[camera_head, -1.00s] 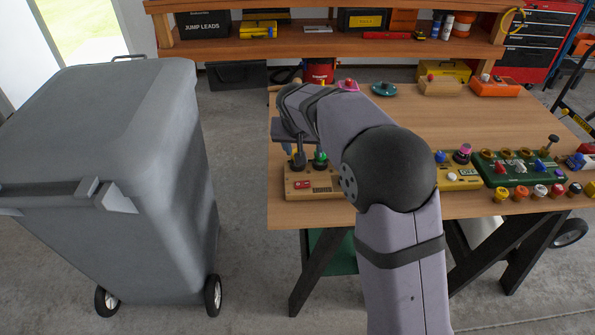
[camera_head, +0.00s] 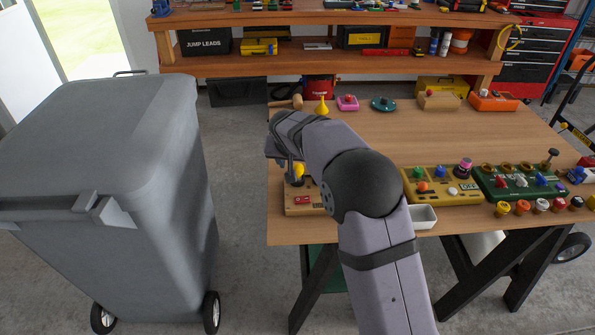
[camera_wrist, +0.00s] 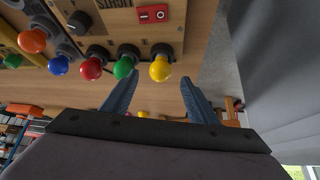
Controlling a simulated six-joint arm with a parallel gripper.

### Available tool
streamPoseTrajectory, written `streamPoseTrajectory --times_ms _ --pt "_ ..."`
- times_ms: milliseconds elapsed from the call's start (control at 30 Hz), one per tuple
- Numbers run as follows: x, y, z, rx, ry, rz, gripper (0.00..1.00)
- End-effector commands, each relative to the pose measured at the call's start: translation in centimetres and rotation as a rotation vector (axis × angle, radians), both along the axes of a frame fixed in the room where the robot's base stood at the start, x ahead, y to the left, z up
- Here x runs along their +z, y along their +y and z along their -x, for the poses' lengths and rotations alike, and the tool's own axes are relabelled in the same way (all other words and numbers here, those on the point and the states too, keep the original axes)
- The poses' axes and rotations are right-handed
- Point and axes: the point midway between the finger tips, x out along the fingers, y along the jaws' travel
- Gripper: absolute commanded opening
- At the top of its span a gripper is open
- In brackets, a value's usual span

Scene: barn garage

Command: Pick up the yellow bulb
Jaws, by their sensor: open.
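The yellow bulb (camera_wrist: 160,70) sits upright in a socket at the end of a row on a wooden light board (camera_wrist: 121,18). In the wrist view my gripper (camera_wrist: 157,88) is open and empty, its blue-grey fingertips either side of the line to the bulb and apart from it. Beside it are a green bulb (camera_wrist: 123,69), a red bulb (camera_wrist: 91,69), a blue bulb (camera_wrist: 58,66) and an orange bulb (camera_wrist: 32,41). In the head view the yellow bulb (camera_head: 299,171) shows beside my fingers; my arm hides most of the board (camera_head: 300,210).
The board carries a red switch (camera_wrist: 152,14). On the workbench (camera_head: 470,135), a yellow panel (camera_head: 440,182), a green panel (camera_head: 515,188) and a white tray (camera_head: 424,217) lie to the right. A grey bin (camera_head: 110,170) stands close on the left. The bench's middle is clear.

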Motion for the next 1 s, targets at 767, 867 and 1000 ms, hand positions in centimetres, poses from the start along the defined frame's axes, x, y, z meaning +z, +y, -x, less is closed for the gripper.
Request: streamPoseTrajectory --times_ms 767,867,1000 --pt "-3.3 -0.4 -2.0 0.001 0.0 0.001 0.25" --pt "-3.3 -0.4 -2.0 0.001 0.0 0.001 0.1" --pt "-3.3 -0.4 -2.0 0.001 0.0 0.001 0.1"
